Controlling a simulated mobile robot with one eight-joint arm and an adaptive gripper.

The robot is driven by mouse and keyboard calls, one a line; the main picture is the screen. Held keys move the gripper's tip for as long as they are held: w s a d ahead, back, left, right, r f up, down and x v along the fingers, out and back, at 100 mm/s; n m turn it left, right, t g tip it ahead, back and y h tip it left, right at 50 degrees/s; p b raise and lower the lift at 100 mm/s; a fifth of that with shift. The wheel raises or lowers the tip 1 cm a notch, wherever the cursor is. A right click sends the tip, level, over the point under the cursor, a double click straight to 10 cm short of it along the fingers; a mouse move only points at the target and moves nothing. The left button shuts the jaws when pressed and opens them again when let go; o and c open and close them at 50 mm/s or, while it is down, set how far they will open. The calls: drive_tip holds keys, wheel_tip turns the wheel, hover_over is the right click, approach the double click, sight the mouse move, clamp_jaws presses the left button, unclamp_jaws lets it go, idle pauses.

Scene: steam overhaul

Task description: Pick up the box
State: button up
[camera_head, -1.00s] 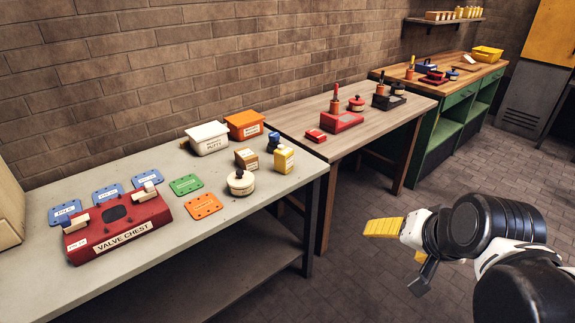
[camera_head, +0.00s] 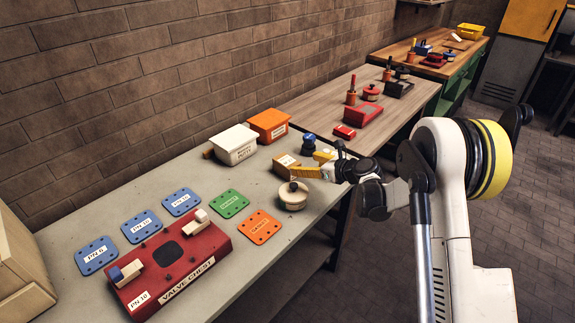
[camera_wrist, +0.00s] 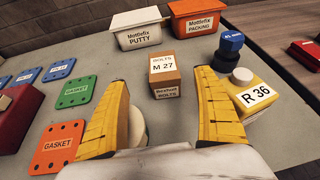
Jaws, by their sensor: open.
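A small brown cardboard box (camera_head: 286,163) stands on the grey table. In the wrist view the box (camera_wrist: 165,73) has white labels reading "BOLTS M 27" and lies straight ahead between the yellow fingertips. My gripper (camera_head: 314,165) is open, just to the right of the box in the head view. In the wrist view my gripper (camera_wrist: 166,85) has its fingers spread either side of the line to the box, with nothing held. A yellow container labelled R 36 (camera_wrist: 256,96) is close beside the right finger.
A white putty tub (camera_head: 235,146) and an orange packing tub (camera_head: 268,125) stand behind the box. A round cream tin (camera_head: 293,196) is in front, partly hidden by a finger in the wrist view. A dark-blue object (camera_head: 308,145), coloured gaskets and a red valve chest (camera_head: 215,247) are nearby.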

sight(287, 161)
drive_tip(key=b+x, duration=0.1)
drive_tip(key=x, duration=0.2)
drive_tip(key=b+x, duration=0.1)
drive_tip(key=x, duration=0.3)
drive_tip(key=f+b+x, duration=0.1)
drive_tip(key=b+x, duration=0.1)
drive_tip(key=x, duration=0.1)
drive_tip(key=shift+w+d, duration=0.1)
drive_tip(key=shift+w, duration=0.1)
drive_tip(key=shift+w+a+f, duration=0.1)
drive_tip(key=shift+w+a, duration=0.25)
drive_tip(key=c, duration=1.5)
